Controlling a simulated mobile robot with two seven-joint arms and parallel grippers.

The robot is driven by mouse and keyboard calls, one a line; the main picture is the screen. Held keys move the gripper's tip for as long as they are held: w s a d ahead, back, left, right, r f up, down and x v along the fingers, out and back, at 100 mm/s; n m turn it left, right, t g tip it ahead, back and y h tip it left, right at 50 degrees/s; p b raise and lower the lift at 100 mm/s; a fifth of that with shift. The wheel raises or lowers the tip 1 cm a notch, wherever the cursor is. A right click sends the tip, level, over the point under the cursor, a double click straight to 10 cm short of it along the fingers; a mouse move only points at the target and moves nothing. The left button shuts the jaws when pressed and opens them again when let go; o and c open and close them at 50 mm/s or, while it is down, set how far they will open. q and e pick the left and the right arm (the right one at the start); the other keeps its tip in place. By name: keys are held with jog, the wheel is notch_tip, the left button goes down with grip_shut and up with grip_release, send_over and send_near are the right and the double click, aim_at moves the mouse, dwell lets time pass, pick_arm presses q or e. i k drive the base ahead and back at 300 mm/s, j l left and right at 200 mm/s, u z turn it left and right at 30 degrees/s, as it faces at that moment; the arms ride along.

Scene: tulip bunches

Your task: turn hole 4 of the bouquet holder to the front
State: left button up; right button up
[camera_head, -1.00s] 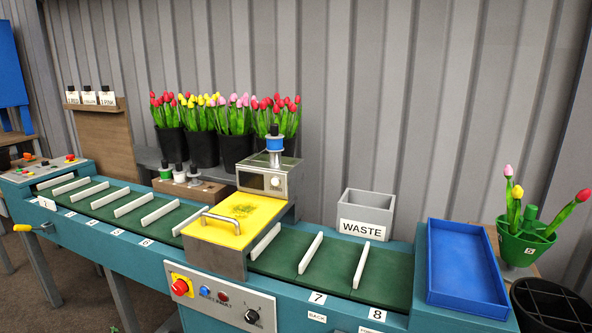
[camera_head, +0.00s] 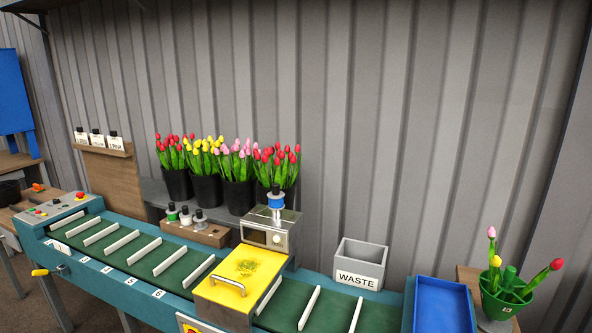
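The bouquet holder is a green cone-shaped bowl (camera_head: 497,306) at the lower right, beside the blue tray. It has a short green knob (camera_head: 510,274) in its middle and a small numbered label (camera_head: 508,310) on its front; the number is too small to read surely. A pink tulip (camera_head: 491,233), a yellow tulip (camera_head: 496,261) and a red tulip (camera_head: 556,265) stand in it. The red one leans right. The other holes cannot be made out. Neither of my grippers shows.
A blue tray (camera_head: 442,305) lies left of the holder. A grey WASTE box (camera_head: 360,265) stands behind the conveyor (camera_head: 158,256). A yellow-topped machine (camera_head: 236,285) spans the belt. Black buckets (camera_head: 207,197) of tulips stand at the back. A ribbed grey wall is behind.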

aim_at(497, 306)
jog(key=z, duration=1.3)
